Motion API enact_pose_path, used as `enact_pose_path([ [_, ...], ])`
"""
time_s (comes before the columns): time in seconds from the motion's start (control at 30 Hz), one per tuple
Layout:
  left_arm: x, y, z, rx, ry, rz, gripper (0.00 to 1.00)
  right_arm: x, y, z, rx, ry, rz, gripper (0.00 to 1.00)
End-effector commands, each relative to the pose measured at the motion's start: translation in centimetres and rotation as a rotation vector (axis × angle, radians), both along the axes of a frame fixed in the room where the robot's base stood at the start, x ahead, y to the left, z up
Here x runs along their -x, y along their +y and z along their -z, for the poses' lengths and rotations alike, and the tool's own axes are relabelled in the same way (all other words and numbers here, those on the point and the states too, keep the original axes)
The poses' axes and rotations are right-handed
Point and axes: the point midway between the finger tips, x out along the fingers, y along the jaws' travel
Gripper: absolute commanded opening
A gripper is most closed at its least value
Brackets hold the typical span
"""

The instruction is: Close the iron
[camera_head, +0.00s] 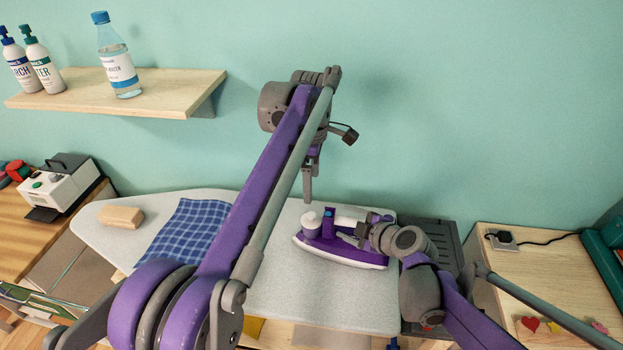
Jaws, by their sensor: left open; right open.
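The iron (313,243) is purple with a white soleplate and a blue button on top. It rests on the light grey ironing board (292,295), near the board's right end. My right gripper (350,236) is at the iron's right side, open, its fingers over or against the body; whether they touch is unclear. Its wrist hides the iron's right part. My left gripper (307,192) is open and points down, above and slightly left of the iron, apparently clear of it. Its arm crosses the middle of the view and hides part of the board.
A blue checked cloth (185,232) and a wooden block (121,216) lie on the board's left part. A wooden table (545,275) with a socket (501,239) stands right. A shelf (165,88) holds bottles. A white machine (62,187) stands far left.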

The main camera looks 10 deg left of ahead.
Motion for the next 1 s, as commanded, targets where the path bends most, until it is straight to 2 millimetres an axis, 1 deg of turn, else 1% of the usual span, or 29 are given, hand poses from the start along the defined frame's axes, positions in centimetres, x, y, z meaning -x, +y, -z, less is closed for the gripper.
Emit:
enact_pose_path([
  [0.17, 0.0, 0.0, -0.1, 0.000, -0.001, 0.000, 1.00, 0.5, -0.5, -0.5, 0.000, -0.001, 0.001, 0.73],
  [0.27, -0.1, 0.0, -0.4, 0.000, -0.002, 0.000, 1.00, 1.4, -1.4, -1.3, 0.000, 0.000, 0.003, 0.73],
  [0.5, -0.3, 0.0, -1.2, 0.000, -0.007, 0.000, 1.00, 4.5, -4.2, -3.9, 0.000, -0.001, 0.005, 0.73],
  [0.7, -0.4, 0.0, -1.7, 0.000, -0.011, 0.000, 1.00, 6.3, -5.8, -5.3, 0.000, -0.001, 0.002, 0.73],
  [0.8, -0.4, 0.0, -1.7, 0.000, -0.011, 0.000, 1.00, 6.8, -6.1, -5.6, -0.001, 0.000, 0.001, 0.73],
  [1.0, -0.4, 0.0, -1.7, 0.000, -0.011, 0.000, 1.00, 6.9, -6.2, -5.6, 0.000, 0.000, 0.000, 0.73],
])
